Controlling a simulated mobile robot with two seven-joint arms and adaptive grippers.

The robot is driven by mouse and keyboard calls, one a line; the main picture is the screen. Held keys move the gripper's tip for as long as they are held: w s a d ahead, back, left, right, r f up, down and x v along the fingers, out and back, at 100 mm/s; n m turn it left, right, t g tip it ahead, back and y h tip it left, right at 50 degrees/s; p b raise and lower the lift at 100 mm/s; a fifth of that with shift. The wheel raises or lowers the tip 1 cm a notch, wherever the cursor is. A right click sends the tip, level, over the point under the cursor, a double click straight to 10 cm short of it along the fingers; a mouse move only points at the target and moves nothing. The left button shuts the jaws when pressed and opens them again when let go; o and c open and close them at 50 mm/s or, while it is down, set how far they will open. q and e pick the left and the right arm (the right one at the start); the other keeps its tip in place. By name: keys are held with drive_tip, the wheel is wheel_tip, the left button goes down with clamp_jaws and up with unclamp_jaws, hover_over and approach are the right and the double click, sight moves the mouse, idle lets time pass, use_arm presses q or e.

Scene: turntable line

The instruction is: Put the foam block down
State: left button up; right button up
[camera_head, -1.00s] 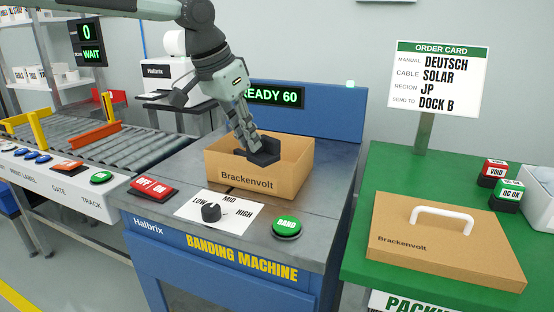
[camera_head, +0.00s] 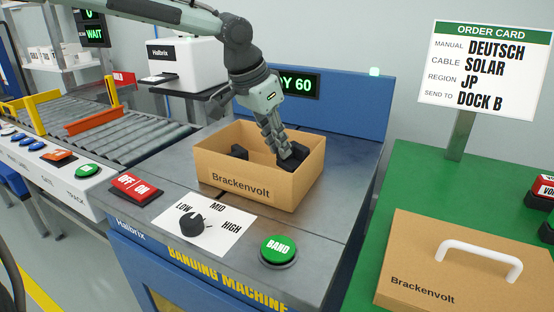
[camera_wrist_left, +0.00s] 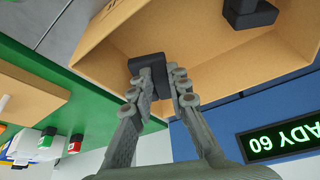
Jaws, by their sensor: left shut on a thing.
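The held foam block (camera_head: 293,160) is black and sits inside the open cardboard box (camera_head: 240,186), near its right wall. My left gripper (camera_head: 284,152) reaches down into the box and is shut on this block. In the left wrist view the gripper (camera_wrist_left: 164,82) pinches the block (camera_wrist_left: 147,67) beside the box wall (camera_wrist_left: 110,30). I cannot tell whether the block touches the box floor. A second black foam block (camera_head: 239,152) stands at the box's left end and also shows in the wrist view (camera_wrist_left: 250,14). My right gripper is not in view.
The box stands on the banding machine (camera_head: 335,190). In front are a red OFF/ON switch (camera_head: 136,186), a dial (camera_head: 191,224) and a green BAND button (camera_head: 278,250). A roller conveyor (camera_head: 125,137) lies left, and a lid with a white handle (camera_head: 440,285) lies on the green table right.

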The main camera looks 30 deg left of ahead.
sight(278, 163)
use_arm(q)
wheel_tip(278, 163, down, 3)
drive_tip(key=shift+r, duration=0.15)
drive_tip(key=shift+f, duration=0.3)
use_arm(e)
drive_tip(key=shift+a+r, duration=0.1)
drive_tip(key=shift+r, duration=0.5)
use_arm(q)
drive_tip(key=shift+f, duration=0.25)
drive_tip(key=shift+f, duration=0.25)
drive_tip(key=o, duration=0.7)
drive_tip(key=shift+o, duration=0.2)
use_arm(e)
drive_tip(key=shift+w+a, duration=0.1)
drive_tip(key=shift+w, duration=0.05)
